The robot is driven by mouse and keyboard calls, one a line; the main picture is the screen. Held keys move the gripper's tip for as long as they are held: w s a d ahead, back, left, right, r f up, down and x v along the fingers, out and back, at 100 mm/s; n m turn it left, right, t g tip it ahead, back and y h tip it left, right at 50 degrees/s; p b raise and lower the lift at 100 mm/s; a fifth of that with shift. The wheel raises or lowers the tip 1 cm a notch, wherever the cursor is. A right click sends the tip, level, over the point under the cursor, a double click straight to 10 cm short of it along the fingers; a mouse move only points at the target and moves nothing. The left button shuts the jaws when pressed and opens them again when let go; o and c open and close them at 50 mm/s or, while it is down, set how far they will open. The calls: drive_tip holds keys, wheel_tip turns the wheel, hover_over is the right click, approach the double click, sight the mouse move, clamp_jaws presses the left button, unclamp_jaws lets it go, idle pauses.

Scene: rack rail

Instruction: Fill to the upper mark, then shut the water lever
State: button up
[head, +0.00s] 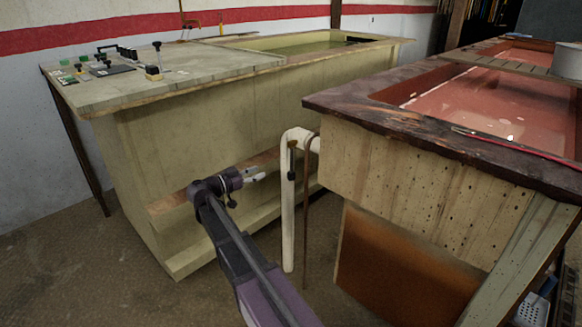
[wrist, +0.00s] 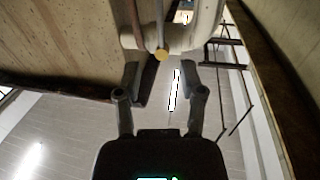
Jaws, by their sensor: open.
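A white bent pipe (head: 288,215) comes out of the right-hand wooden tank (head: 410,185) and runs down. A dark lever (head: 291,160) with a yellowish tip hangs at its upper part. My gripper (head: 257,173) is open and empty, left of the pipe and apart from it in the head view. In the wrist view, the lever (wrist: 160,22) with its round yellow tip (wrist: 162,54) lies just beyond the gap between my open fingers (wrist: 160,70), in front of the pale pipe (wrist: 200,30). The right tank's inside is reddish with a shiny surface; I cannot make out an upper mark.
A pale green tank (head: 200,150) with greenish liquid stands behind my gripper, with small tools (head: 115,60) on its top. A brown rod (head: 308,210) hangs beside the pipe. A red-and-black tool (head: 515,147) lies on the right tank's rim, near a white container (head: 567,60).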

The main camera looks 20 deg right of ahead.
sight(291, 172)
drive_tip(key=shift+d, duration=0.15)
drive_tip(key=shift+w+d, duration=0.35)
drive_tip(key=shift+d, duration=1.9)
drive_tip(key=shift+w+d, duration=0.35)
drive_tip(key=shift+d, duration=1.85)
drive_tip(key=shift+w+d, duration=0.35)
drive_tip(key=shift+d, duration=1.9)
clamp_jaws()
drive_tip(key=shift+a, duration=0.1)
